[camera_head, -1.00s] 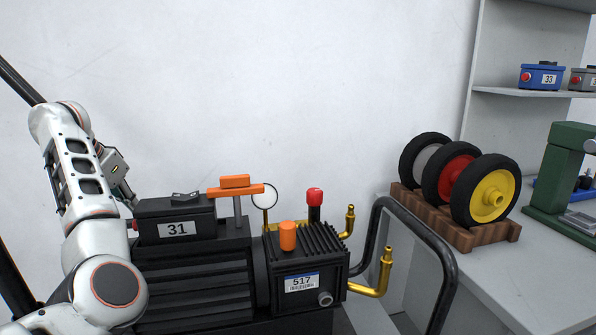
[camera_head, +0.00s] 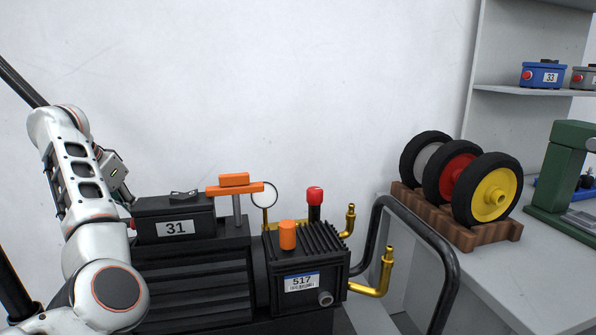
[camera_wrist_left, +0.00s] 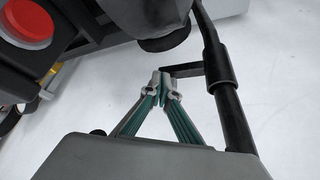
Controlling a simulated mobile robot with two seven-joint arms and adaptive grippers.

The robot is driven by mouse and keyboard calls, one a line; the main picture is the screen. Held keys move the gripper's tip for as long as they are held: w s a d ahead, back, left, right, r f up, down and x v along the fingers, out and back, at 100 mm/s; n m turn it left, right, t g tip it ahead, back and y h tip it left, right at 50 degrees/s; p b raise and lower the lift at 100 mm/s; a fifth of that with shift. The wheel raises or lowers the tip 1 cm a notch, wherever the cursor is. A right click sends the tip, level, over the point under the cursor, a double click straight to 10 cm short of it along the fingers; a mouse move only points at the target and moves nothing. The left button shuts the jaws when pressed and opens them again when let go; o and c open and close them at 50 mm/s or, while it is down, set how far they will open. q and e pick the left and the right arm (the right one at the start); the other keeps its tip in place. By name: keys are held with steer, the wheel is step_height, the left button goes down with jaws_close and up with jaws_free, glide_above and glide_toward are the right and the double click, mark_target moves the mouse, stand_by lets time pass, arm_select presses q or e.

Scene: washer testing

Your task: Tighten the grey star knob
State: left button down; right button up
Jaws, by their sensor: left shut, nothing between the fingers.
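I cannot clearly make out a grey star knob in either view. In the left wrist view, a dark grey rounded part (camera_wrist_left: 148,14) with a black underside sits at the top centre; I cannot tell whether it is the knob. My left gripper (camera_wrist_left: 160,78) has its fingertips together and holds nothing. The tips are just below that part and beside a short black bracket (camera_wrist_left: 183,70) on a black post (camera_wrist_left: 222,80). In the head view, my left arm reaches behind the left end of the black pump (camera_head: 190,285), and its fingertips are hidden. My right gripper is out of view.
In the left wrist view, a red button (camera_wrist_left: 26,20) is at the upper left. In the head view, the pump carries an orange handle (camera_head: 234,188), a red cap (camera_head: 314,196) and brass pipes (camera_head: 385,270). A black tube frame (camera_head: 440,260) and a wheel rack (camera_head: 465,238) stand right.

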arm_select(q)
steer(key=shift+w, duration=0.1)
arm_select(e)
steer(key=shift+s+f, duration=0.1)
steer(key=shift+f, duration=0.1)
arm_select(q)
steer(key=shift+a, duration=0.1)
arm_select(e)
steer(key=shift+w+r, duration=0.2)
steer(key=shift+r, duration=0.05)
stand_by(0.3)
arm_select(q)
steer(key=shift+a, duration=0.2)
steer(key=shift+a+b, duration=0.3)
steer(key=shift+a, duration=0.05)
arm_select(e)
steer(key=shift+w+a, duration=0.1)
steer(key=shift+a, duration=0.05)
arm_select(q)
steer(key=shift+w+a+f, duration=0.1)
steer(key=shift+w+a, duration=0.05)
steer(key=shift+a, duration=0.1)
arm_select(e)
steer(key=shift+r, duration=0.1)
arm_select(q)
steer(key=shift+a, duration=0.1)
